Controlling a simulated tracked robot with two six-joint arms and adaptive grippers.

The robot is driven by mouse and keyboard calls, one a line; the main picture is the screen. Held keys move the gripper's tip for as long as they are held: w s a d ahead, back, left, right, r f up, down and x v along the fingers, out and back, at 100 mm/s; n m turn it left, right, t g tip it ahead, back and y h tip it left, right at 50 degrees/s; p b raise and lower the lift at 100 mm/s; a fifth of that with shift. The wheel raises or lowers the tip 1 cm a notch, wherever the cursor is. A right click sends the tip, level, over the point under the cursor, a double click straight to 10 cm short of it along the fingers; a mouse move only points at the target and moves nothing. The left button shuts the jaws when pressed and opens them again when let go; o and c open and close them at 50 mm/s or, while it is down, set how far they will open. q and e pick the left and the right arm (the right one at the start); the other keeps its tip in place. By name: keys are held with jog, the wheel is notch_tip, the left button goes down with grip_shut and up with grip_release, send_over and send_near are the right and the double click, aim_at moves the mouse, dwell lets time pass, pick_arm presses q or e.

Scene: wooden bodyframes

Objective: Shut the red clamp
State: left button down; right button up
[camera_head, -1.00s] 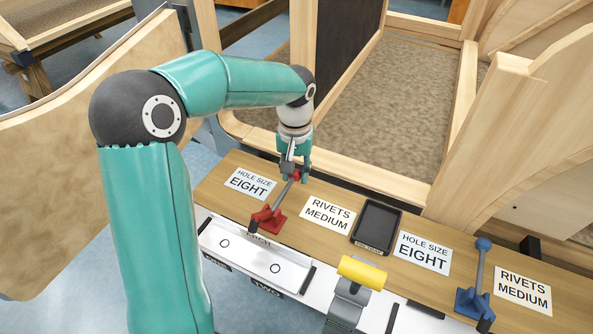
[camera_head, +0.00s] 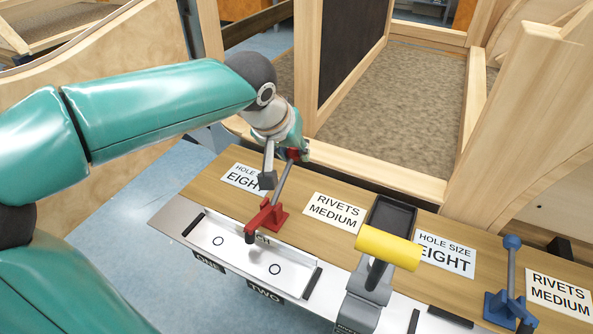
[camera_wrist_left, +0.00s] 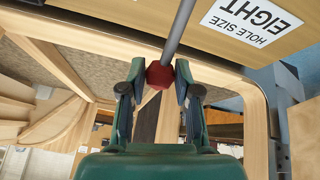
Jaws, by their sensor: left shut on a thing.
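The red clamp (camera_head: 266,216) is fixed at the back edge of the white tray, with a grey lever rising up and away from it to a red knob. My left gripper (camera_head: 290,155) is at the top end of the lever. In the left wrist view my left gripper (camera_wrist_left: 158,80) has its two fingers on either side of the red knob (camera_wrist_left: 159,75), shut on it, with the grey rod running out above. The clamp's base is out of the wrist view. My right gripper is in no view.
A blue clamp (camera_head: 511,305) with its lever upright stands at the right. A yellow-handled tool (camera_head: 388,247) stands in front of a black tray (camera_head: 391,213). Paper labels lie along the wooden board. A wooden frame (camera_head: 390,178) rises behind.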

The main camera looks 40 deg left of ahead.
pick_arm(q)
jog(key=shift+s+d+r+t+b, duration=0.3)
jog(key=shift+s+t+b, duration=0.2)
jog(key=shift+t, duration=0.2)
jog(key=shift+v, duration=0.8)
jog(key=shift+s+f, duration=0.1)
jog(key=c, duration=0.8)
grip_release()
